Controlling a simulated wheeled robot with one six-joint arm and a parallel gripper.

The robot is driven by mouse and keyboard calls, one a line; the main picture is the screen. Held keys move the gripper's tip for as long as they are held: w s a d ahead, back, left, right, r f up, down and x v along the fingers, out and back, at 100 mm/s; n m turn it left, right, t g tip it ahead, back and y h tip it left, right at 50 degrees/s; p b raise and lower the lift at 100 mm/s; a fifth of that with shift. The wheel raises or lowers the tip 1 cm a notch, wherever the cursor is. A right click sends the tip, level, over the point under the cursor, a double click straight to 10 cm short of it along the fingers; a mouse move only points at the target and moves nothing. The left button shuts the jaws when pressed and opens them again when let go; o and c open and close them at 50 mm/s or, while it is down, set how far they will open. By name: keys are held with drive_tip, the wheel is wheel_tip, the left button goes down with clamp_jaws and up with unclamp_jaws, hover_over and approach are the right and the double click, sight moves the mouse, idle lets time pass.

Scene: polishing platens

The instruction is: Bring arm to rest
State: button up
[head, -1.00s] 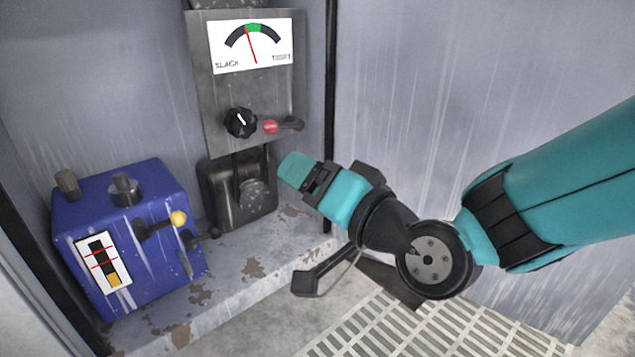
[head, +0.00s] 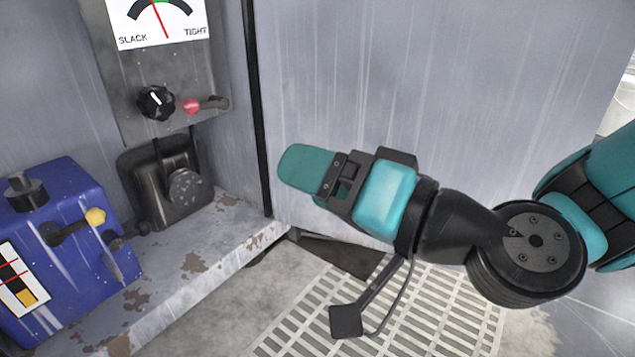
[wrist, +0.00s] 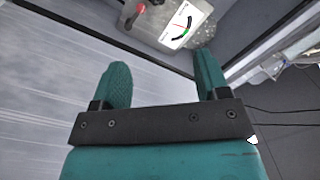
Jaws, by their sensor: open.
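My gripper (head: 308,168) is at the middle of the head view, pointing left and held in the air over the grated floor. It is apart from the wall panel and the blue box. In the wrist view its two teal fingers (wrist: 162,82) are spread, with nothing between them. The far finger is hidden in the head view.
A grey panel (head: 130,85) carries a slack/tight gauge (head: 160,22), a black knob (head: 156,103) and a red-tipped lever (head: 192,106). A blue box (head: 70,215) with a yellow-knobbed lever stands on the worn ledge (head: 215,240) at left. A floor grate (head: 290,330) lies below.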

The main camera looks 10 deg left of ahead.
drive_tip(key=s+d+r+n+g+h+p, duration=0.1)
drive_tip(key=s+d+r+g+h+p, duration=0.25)
drive_tip(key=d+r+p, duration=0.5)
drive_tip(key=s+d+r+n+g+h+p, duration=0.15)
drive_tip(key=d+r+h+p, duration=0.35)
drive_tip(key=r+p, duration=0.6)
drive_tip(key=s+d+r+n+g+h+p, duration=0.1)
drive_tip(key=s+d+r+g+h+p, duration=0.4)
drive_tip(key=p, duration=0.8)
wheel_tip(320, 180, up, 36)
drive_tip(key=w+d+t+y+p, duration=0.1)
drive_tip(key=w+t+p, duration=0.1)
drive_tip(key=p, duration=3.3)
drive_tip(key=shift+d, duration=0.2)
drive_tip(key=shift+f, duration=0.15)
drive_tip(key=shift+c, duration=0.2)
